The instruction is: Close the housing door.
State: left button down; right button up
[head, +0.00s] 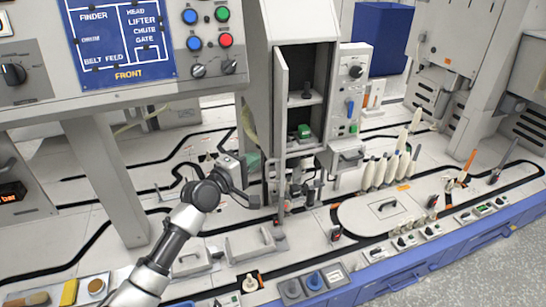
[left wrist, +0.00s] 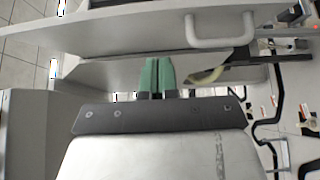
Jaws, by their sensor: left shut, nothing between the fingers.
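The housing (head: 312,60) is a tall grey cabinet near the middle of the head view, its front uncovered and its shelves showing. Its door (head: 281,100) stands open at the left side of the opening, seen nearly edge-on. In the left wrist view, a grey panel with a bracket handle (left wrist: 221,30), apparently the door, spans the top. My left gripper (head: 253,160) is left of the door's lower part, with green fingertips. In the left wrist view the fingers (left wrist: 157,75) are shut and empty, close to the panel; contact cannot be told. My right gripper is not in view.
A control panel (head: 125,40) on a post (head: 108,170) stands left of my arm. A green block (head: 304,131) sits inside the housing. A switch box (head: 351,90) adjoins its right side. Several pale bobbins (head: 390,168) stand farther right. Low handles and black tracks cover the table.

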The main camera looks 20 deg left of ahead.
aim_at(281, 150)
pick_arm(q)
jog(key=w+d, duration=0.1)
jog(key=d, duration=0.1)
jog(key=w+d, duration=0.2)
jog(key=shift+w, duration=0.1)
jog(key=shift+w+d+p, duration=0.15)
jog(key=shift+d+p, duration=0.15)
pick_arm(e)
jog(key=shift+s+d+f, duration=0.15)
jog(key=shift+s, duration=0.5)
